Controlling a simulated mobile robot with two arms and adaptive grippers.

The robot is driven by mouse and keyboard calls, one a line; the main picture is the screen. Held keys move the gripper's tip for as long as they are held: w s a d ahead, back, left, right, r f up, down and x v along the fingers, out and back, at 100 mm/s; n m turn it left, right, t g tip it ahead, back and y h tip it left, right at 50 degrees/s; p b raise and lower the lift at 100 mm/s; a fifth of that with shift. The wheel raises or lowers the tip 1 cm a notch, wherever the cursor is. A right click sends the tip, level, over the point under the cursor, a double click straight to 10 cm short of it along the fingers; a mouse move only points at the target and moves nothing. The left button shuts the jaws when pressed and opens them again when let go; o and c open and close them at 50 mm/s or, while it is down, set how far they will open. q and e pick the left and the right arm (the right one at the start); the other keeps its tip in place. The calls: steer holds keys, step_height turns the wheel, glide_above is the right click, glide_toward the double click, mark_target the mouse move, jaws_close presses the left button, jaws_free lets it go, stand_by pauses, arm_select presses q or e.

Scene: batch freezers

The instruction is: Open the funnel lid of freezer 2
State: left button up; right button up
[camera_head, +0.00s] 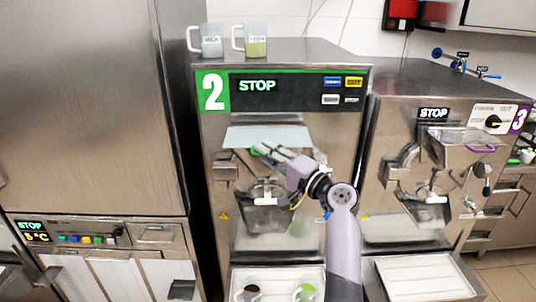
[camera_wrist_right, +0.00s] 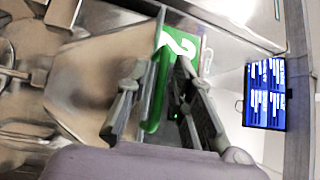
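Freezer 2 (camera_head: 215,140) stands in the middle of the head view, with a green 2 and a STOP display. Its pale funnel lid (camera_head: 268,136) lies across the front below the display and looks down. My right gripper (camera_head: 272,152) is at the lid's front edge. In the right wrist view its fingers are apart, with a green handle (camera_wrist_right: 155,95) between them. A gap shows beside the handle, and I cannot tell whether a finger touches it. The gripper hides most of the handle in the head view. My left gripper is not in view.
Two jugs, one whitish (camera_head: 211,42) and one yellow-green (camera_head: 256,44), stand on top of freezer 2. Freezer 3 (camera_head: 385,120), with a purple handle (camera_head: 481,149), is close on the right. A tall steel cabinet (camera_head: 90,110) is on the left. Two cups sit on the tray below.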

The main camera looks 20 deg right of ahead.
jaws_close()
stand_by(0.6)
